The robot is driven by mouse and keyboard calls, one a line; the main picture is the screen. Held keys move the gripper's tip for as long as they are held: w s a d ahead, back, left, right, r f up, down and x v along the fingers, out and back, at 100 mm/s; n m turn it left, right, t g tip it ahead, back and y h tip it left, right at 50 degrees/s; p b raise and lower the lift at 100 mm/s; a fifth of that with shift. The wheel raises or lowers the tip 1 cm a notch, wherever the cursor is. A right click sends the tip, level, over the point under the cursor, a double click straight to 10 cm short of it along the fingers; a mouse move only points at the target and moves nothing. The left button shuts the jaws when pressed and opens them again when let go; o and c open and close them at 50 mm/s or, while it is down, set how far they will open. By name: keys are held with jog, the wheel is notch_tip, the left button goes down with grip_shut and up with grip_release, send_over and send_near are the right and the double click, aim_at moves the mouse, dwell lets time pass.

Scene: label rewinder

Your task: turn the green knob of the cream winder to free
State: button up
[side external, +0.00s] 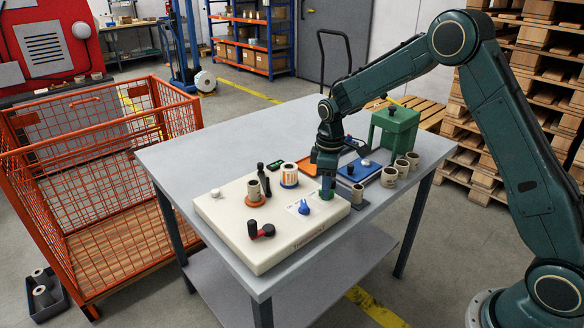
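The cream winder (232,238) is a thick slab at the front of the grey table. The green knob (326,189) stands near its right end, small and partly covered by my gripper (326,177). My gripper points down directly over the knob, with its fingertips at or just around the knob's top. I cannot tell whether they touch it or how far apart they are. The knob's pointing direction and any free mark are too small or hidden to read.
On the winder stand a blue knob (304,208), a black-and-red crank (261,231), a core on an orange disc (254,196), a black post (263,179) and a label roll (289,175). Right are a blue unit (358,170), several cores and a green stand (394,127). The table's back left is clear.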

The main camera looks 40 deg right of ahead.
jog(key=shift+f, duration=0.6)
jog(key=shift+c, duration=0.3)
grip_shut()
jog(key=shift+m, duration=0.4)
jog(key=m, duration=0.5)
jog(key=shift+m, duration=0.4)
jog(key=m, duration=0.3)
jog(key=shift+m, duration=0.3)
jog(key=shift+r+m, duration=0.1)
jog(key=shift+m, duration=1.8)
